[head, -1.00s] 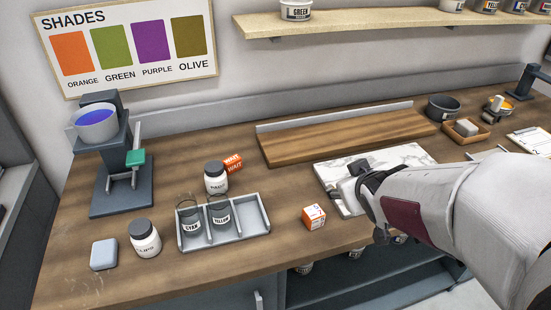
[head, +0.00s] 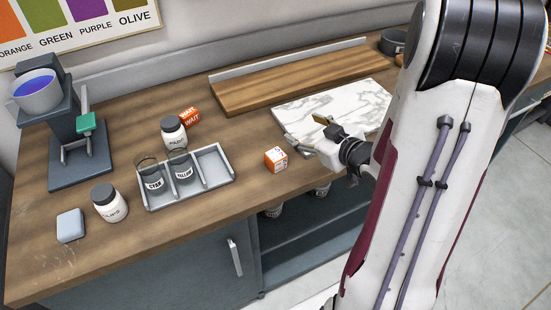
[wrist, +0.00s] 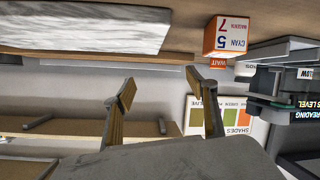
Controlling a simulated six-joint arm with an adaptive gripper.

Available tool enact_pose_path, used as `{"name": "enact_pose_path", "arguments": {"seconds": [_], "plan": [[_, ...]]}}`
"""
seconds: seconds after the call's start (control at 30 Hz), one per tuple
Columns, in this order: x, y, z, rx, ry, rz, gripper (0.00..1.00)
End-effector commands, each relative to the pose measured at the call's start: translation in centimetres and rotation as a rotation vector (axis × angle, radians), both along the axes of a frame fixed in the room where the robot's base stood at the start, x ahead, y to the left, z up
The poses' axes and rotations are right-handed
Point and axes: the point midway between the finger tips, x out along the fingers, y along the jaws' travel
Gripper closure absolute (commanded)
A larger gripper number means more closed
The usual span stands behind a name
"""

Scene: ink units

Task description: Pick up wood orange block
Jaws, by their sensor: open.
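A small orange and white block (head: 276,160) sits on the wooden counter, left of the marble slab's near corner. In the wrist view this block (wrist: 228,36) shows printed "CYAN 5" and a 7. A second orange block marked WAIT (head: 189,118) lies farther back, behind a white jar; part of it shows in the wrist view (wrist: 218,62). My gripper (head: 309,133) is open and empty at the slab's left part, right of the printed block and apart from it. Its two spread fingers (wrist: 160,87) show in the wrist view, with nothing between them.
The marble slab (head: 355,100) lies under my gripper. A grey tray (head: 222,163) holds the cyan and yellow beakers, left of the printed block. White jars (head: 174,133) stand near the tray. A wooden board (head: 290,78) lies behind. The counter's front edge is close to the block.

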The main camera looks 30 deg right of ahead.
Motion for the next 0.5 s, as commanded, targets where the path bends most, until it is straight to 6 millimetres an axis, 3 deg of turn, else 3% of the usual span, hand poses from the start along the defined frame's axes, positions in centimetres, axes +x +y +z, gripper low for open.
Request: {"name": "enact_pose_path", "arguments": {"seconds": [0.17,0.5], "plan": [[-0.8,0.2,-1.0,0.086,-0.075,0.039,0.43],[-3.1,0.6,-0.9,0.272,-0.254,0.09,0.43]]}}
